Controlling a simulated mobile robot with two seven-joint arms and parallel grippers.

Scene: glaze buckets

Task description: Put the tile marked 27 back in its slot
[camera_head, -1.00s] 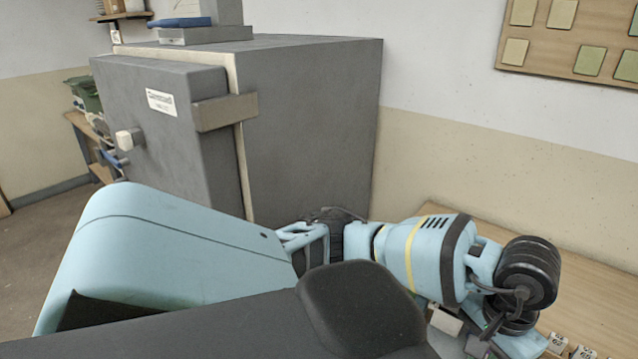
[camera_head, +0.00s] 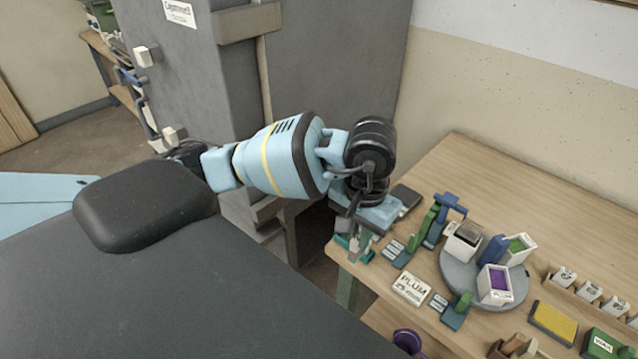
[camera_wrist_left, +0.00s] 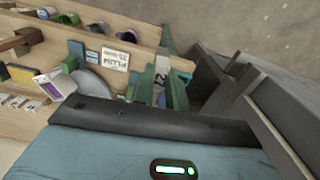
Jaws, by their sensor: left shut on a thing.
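My left gripper (camera_head: 352,246) hangs past the near left edge of the wooden table. In the left wrist view its green fingers (camera_wrist_left: 160,88) are shut on a small pale tile (camera_wrist_left: 162,66). The tile has dark digits that I cannot read for certain; the fingers hide part of it. Small white numbered tiles (camera_head: 590,291) stand in a row of wooden holders at the table's right side. They also show at the left of the left wrist view (camera_wrist_left: 18,101). I cannot pick out an empty slot. My right gripper is not in view.
A grey turntable (camera_head: 458,272) bears white glaze buckets (camera_head: 495,284). A PLUM sign (camera_head: 411,289), green and blue blocks, a yellow sponge (camera_head: 553,322) and a green box (camera_head: 603,344) stand around it. A grey kiln (camera_head: 335,70) stands behind my arm. The table's back strip is clear.

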